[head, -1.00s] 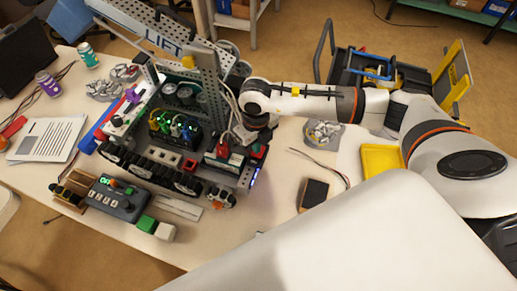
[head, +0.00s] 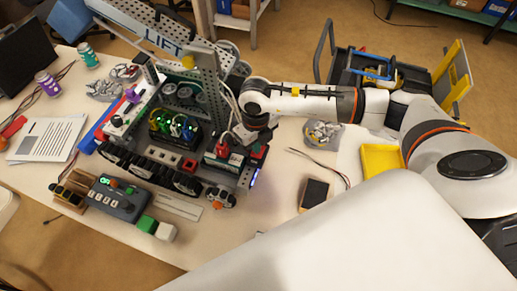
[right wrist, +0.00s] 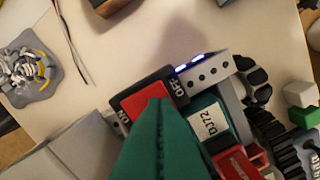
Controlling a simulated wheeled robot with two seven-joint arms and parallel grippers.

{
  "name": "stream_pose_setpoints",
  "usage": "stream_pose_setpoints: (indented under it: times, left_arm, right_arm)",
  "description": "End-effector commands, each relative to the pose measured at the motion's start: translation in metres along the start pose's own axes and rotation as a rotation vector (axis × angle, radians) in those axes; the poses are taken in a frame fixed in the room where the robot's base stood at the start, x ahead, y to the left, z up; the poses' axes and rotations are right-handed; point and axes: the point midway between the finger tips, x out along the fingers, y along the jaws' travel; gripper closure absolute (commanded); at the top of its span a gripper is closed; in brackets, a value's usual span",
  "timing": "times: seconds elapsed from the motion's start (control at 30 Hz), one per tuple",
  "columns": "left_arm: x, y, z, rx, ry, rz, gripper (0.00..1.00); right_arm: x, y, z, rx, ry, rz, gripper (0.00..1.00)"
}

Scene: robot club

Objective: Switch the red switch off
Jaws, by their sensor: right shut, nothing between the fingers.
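The red switch (right wrist: 136,103) is a red rocker in a black frame, marked ON at its lower left end and OFF at its upper right end in the right wrist view. In the head view the switch (head: 258,151) sits at the right end of the robot on the table. My right gripper (right wrist: 160,104) is shut and empty; its teal fingers overlap the red rocker near its middle and OFF side. I cannot tell whether they touch it or which way the rocker is tilted. In the head view the right gripper (head: 243,135) is just above the switch, partly hidden. My left gripper is not in view.
A teal block labelled DJ72 (right wrist: 208,124) and a grey perforated beam with lit blue-white lights (right wrist: 205,70) lie close beside the switch. A tall perforated mast (head: 209,90) stands left of my right gripper. Loose wires and a yellow tray (head: 382,158) lie to the right.

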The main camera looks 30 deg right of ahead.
Motion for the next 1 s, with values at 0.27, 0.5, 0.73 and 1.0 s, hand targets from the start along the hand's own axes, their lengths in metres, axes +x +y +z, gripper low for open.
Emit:
stream_pose_setpoints:
  times: [0.27, 0.5, 0.73, 1.0]
  left_arm:
    - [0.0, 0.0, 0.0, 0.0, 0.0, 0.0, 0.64]
    - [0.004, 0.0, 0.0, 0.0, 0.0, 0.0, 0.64]
    - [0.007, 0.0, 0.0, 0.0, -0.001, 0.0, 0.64]
    - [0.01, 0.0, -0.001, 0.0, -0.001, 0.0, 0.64]
  right_arm:
    - [0.001, 0.0, 0.0, 0.0, 0.0, 0.0, 1.0]
    - [0.004, 0.0, 0.0, 0.0, 0.0, 0.0, 1.0]
    - [0.007, 0.0, 0.0, 0.0, 0.0, 0.0, 1.0]
    - [0.012, 0.0, 0.0, 0.0, 0.0, 0.0, 1.0]
